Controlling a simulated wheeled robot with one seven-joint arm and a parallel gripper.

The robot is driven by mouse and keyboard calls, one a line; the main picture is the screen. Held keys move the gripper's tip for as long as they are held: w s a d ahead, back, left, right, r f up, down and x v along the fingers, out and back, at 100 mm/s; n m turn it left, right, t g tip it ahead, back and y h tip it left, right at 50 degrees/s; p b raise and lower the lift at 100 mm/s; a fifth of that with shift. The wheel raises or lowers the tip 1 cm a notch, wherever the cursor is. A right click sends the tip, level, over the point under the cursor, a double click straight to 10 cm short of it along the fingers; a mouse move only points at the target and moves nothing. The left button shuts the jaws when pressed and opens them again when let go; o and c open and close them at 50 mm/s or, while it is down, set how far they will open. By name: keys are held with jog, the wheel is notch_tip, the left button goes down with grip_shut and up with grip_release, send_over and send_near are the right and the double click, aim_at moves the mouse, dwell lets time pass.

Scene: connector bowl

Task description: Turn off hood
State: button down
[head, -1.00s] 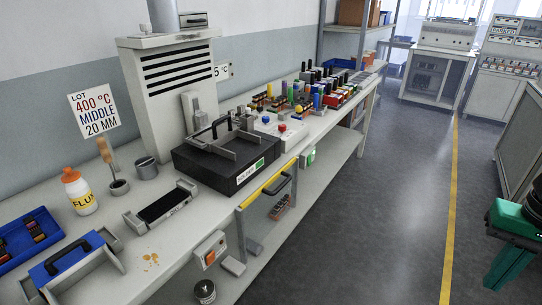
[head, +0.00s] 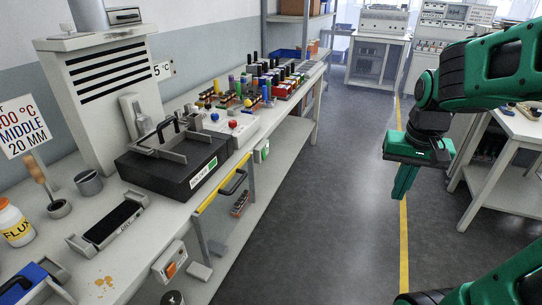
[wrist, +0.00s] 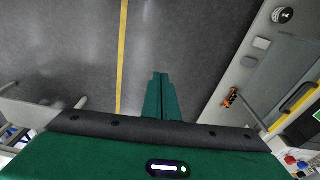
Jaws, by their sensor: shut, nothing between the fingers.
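The hood (head: 108,85) is a tall light-grey box with dark slots and a duct on top, standing on the bench against the wall at the left of the head view. A pale grey upright piece (head: 134,115) sits by its front right; I cannot tell if it is a switch. An orange switch in a grey box (head: 170,266) is on the bench's front edge. My gripper (head: 403,183) is shut and empty, pointing down over the aisle, well right of the bench. Its fingers also show in the wrist view (wrist: 159,76).
A black box with a handle (head: 175,160) is in front of the hood. A yellow handle bar (head: 222,185) juts from the bench front. A white table (head: 515,140) stands right of my arm. The aisle floor (head: 325,210) between is clear.

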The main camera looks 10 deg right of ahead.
aim_at(264, 154)
jog(key=w+a+f+t, duration=0.1)
jog(key=w+a, duration=0.1)
jog(key=w, duration=0.8)
jog(key=w+a+f+t, duration=0.1)
jog(key=w+f, duration=0.1)
jog(key=w, duration=0.8)
jog(key=w+a+f+t+y, duration=0.1)
jog(key=w+a+f, duration=0.1)
jog(key=w+a, duration=0.2)
jog(key=w+a+f+t, duration=0.1)
jog(key=w+a+f, duration=0.2)
jog(key=w, duration=0.8)
jog(key=w+a+f+t+y, duration=0.1)
jog(key=w+a+f, duration=0.1)
jog(key=w+a, duration=0.3)
jog(key=w, duration=0.2)
jog(key=shift+w+a+f+y, duration=0.3)
jog(key=shift+w+f, duration=0.05)
jog(key=shift+f, duration=0.1)
jog(key=w+a+f, duration=0.4)
jog(key=w+f, duration=0.3)
jog(key=f, duration=0.1)
jog(key=shift+w+a+f, duration=0.3)
jog(key=shift+f, duration=0.1)
